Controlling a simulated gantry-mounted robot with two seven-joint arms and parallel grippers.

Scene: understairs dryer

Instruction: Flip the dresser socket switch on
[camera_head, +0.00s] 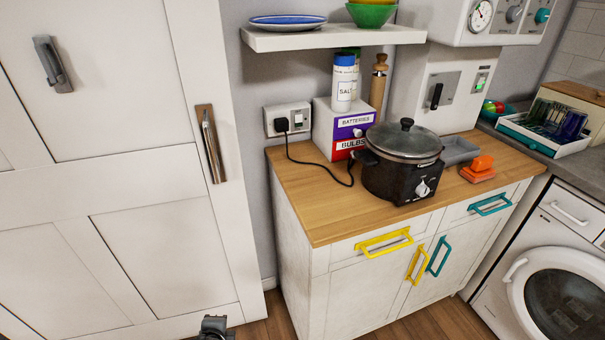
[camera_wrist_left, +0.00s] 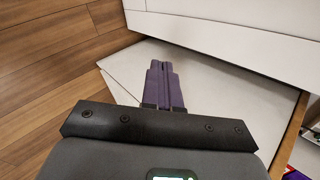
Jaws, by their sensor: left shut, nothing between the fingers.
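The white wall socket (camera_head: 288,119) is on the grey wall behind the left end of the dresser (camera_head: 290,225), in the head view. A black plug (camera_head: 282,126) sits in its left part, with a cable running down to the slow cooker. Small switch parts (camera_head: 299,117) show on its right side; their position is too small to tell. My left gripper (camera_wrist_left: 164,66) shows in the left wrist view with its purple fingers shut and empty, in front of white panels. The socket is not visible in that view. My right gripper is in neither view.
The black slow cooker (camera_head: 402,165) and a small drawer box (camera_head: 345,132) stand on the wooden top, the box just right of the socket. A shelf (camera_head: 330,38) overhangs them. A white door (camera_head: 100,170) is at the left. Wooden floor (camera_wrist_left: 50,50) shows in the wrist view.

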